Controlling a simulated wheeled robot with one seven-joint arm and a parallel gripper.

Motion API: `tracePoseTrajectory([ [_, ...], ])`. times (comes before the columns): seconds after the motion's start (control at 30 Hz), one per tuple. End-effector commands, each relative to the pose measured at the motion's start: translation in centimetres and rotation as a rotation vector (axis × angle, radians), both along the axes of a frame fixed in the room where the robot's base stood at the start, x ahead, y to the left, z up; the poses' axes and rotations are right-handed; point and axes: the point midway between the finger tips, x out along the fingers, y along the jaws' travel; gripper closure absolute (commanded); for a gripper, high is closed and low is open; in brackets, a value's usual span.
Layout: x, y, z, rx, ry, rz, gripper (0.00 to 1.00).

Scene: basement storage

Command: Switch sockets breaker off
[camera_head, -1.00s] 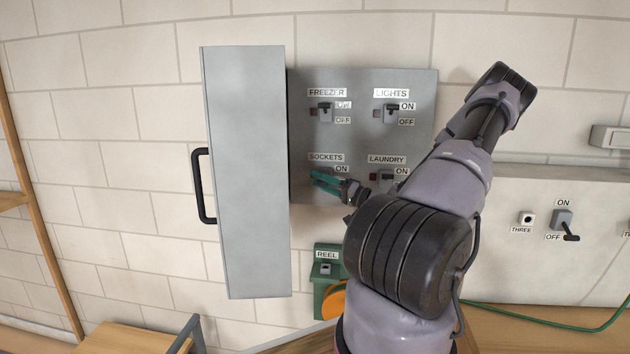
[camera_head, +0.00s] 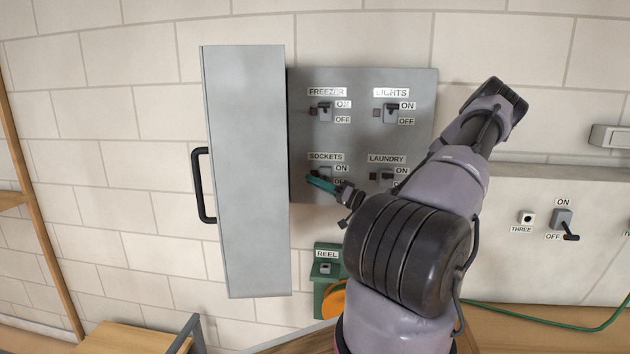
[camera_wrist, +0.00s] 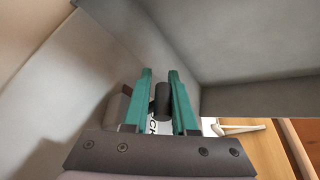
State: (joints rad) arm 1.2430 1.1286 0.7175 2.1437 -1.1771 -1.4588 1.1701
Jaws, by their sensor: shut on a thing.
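The sockets breaker (camera_head: 325,172) is at the lower left of the grey panel (camera_head: 362,140), under its SOCKETS label. Its ON label shows; its OFF label is partly covered by my gripper. My gripper (camera_head: 318,182) reaches it from the lower right, its green fingers close together at the breaker. In the wrist view my gripper (camera_wrist: 160,88) is shut on a dark rounded lever (camera_wrist: 160,98), which sits between the two green fingers. Whether the lever stands up or down is hidden in the head view.
Freezer (camera_head: 324,112), lights (camera_head: 391,113) and laundry (camera_head: 386,178) breakers share the panel. The open cabinet door (camera_head: 245,170) stands close to the left of the gripper. A green reel box (camera_head: 325,270) is below. Another switch (camera_head: 562,222) is at the right.

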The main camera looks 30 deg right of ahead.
Motion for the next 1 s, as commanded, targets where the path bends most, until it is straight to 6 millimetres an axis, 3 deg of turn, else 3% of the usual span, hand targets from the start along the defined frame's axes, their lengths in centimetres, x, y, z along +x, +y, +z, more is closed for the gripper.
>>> tracePoseTrajectory([
  [0.17,0.2,-0.2,-0.7,-0.097,-0.147,-0.002,1.00],
  [0.47,0.2,-0.2,-0.7,-0.109,-0.163,-0.002,1.00],
  [0.5,0.2,-0.2,-0.7,-0.109,-0.163,-0.002,0.59],
  [0.53,0.2,-0.2,-0.7,-0.109,-0.163,-0.002,0.50],
  [0.87,0.1,-0.2,-0.8,-0.107,-0.160,-0.001,0.50],
  [1.0,-0.7,-1.1,-1.2,-0.108,-0.159,-0.004,0.50],
])
